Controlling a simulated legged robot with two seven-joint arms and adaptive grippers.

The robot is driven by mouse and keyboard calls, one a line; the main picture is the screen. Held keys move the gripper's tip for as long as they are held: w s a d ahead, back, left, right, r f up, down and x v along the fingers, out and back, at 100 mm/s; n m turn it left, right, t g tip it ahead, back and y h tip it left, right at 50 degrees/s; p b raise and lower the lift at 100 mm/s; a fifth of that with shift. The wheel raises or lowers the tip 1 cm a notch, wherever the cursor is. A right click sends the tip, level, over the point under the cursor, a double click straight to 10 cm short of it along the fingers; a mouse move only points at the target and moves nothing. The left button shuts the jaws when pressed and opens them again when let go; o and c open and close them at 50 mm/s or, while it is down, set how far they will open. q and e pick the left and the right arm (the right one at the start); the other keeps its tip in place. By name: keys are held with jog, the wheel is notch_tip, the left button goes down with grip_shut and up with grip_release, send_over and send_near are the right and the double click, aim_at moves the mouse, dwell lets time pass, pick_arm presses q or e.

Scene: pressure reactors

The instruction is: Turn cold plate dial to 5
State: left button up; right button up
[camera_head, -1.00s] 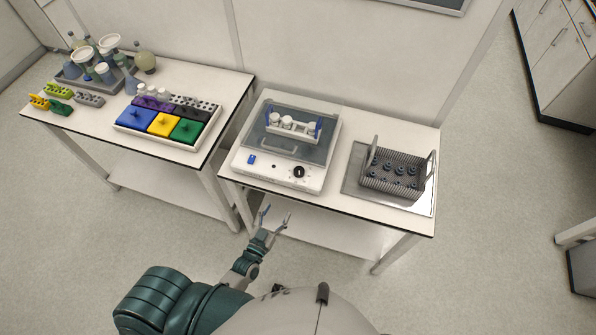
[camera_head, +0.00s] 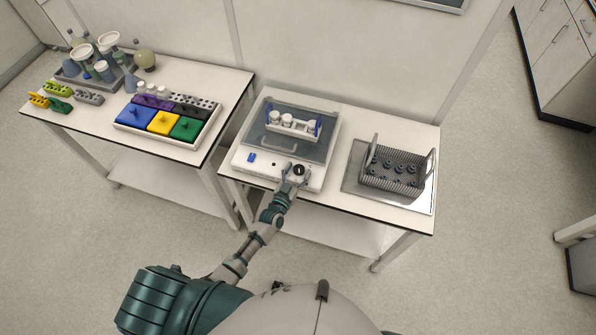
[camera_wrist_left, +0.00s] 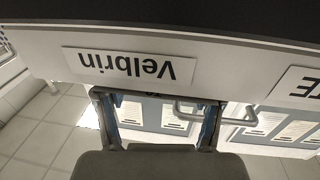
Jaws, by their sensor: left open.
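The cold plate (camera_head: 312,180) is a white unit on the right-hand table, with a transparent grey lid. Its black dial (camera_head: 299,170) is on the front panel, at the right. My left gripper (camera_head: 298,169) is open, with its fingers on either side of the dial. Whether they touch it I cannot tell. In the left wrist view my open gripper (camera_wrist_left: 158,108) shows two spread fingers, with the dial not clearly visible between them. The dial's numbers are too small to read. My right gripper is not in view.
A blue switch (camera_head: 251,157) is left of the dial on the panel. A white rack of vials (camera_head: 292,127) shows under the lid. A metal rack (camera_head: 392,181) stands on a tray at right. Colored boxes (camera_head: 163,124) and glassware fill the left table.

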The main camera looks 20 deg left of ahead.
pick_arm(q)
jog(key=c, duration=1.1)
jog(key=m+h+b, duration=0.1)
jog(key=h+b, duration=0.1)
jog(key=m+g+h+b, duration=0.1)
jog(key=h+b, duration=0.1)
jog(key=shift+w+a+f+m, duration=0.15)
jog(key=shift+a+f+m, duration=0.05)
jog(key=shift+m, duration=0.1)
jog(key=shift+c, duration=0.2)
jog(key=m+g+h+b, duration=0.1)
jog(key=h+b, duration=0.1)
jog(key=b, duration=0.1)
jog(key=shift+r+m, duration=0.1)
jog(key=shift+m, duration=0.2)
jog(key=shift+r, duration=0.15)
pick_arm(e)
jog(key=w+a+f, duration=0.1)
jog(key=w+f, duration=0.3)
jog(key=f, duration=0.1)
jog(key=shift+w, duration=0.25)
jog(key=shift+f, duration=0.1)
pick_arm(q)
jog(key=o, duration=1.1)
jog(key=shift+o, duration=0.2)
